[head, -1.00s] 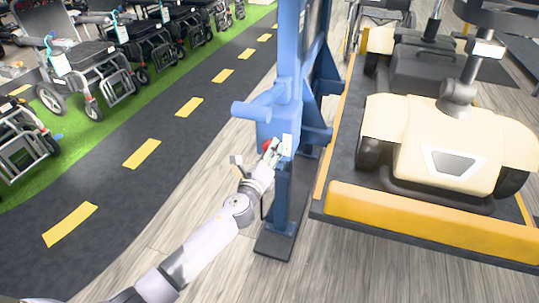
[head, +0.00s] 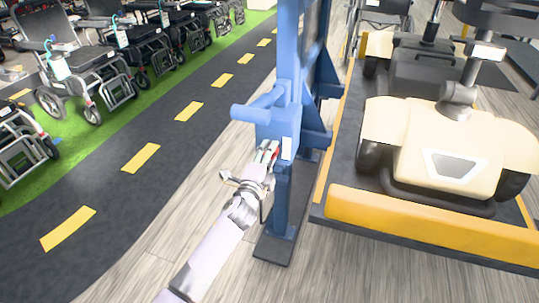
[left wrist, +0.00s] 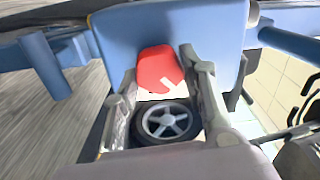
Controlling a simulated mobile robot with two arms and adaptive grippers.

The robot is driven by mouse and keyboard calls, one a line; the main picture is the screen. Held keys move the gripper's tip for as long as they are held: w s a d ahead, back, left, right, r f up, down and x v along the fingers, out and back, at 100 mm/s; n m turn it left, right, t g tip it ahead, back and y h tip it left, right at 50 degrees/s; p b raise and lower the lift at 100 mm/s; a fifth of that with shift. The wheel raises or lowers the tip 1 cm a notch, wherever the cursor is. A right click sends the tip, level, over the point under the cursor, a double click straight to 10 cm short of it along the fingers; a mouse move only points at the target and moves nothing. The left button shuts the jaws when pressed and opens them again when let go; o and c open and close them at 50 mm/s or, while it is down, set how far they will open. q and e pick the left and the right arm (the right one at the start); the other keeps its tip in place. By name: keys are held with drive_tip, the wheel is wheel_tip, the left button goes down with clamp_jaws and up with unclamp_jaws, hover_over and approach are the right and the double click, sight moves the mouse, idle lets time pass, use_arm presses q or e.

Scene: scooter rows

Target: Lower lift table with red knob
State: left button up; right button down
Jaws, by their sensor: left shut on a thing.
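The red knob (left wrist: 159,69) sits on the face of a blue housing (left wrist: 150,25) in the left wrist view. My left gripper (left wrist: 162,80) has one finger on each side of the knob and is shut on it. In the head view my left gripper (head: 268,152) reaches the blue post (head: 287,100) and hides most of the knob. The lift table (head: 430,222) has a dark platform with a yellow front edge, right of the post. A cream scooter (head: 450,150) stands on it. My right gripper is not in view.
The post's dark foot (head: 275,250) lies on the wood floor. Several wheelchairs (head: 90,75) line the green strip at the left. The dark lane with yellow dashes (head: 141,158) is clear.

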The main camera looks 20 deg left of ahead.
use_arm(q)
drive_tip(key=shift+n, duration=0.4)
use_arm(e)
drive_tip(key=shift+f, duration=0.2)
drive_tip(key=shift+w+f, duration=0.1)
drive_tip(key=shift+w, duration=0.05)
use_arm(q)
drive_tip(key=o, duration=1.2)
drive_tip(key=shift+c, duration=0.2)
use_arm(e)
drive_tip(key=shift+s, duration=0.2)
use_arm(q)
drive_tip(key=shift+s, duration=0.1)
drive_tip(key=s, duration=1.2)
drive_tip(key=shift+a, duration=0.25)
drive_tip(key=shift+w, duration=0.1)
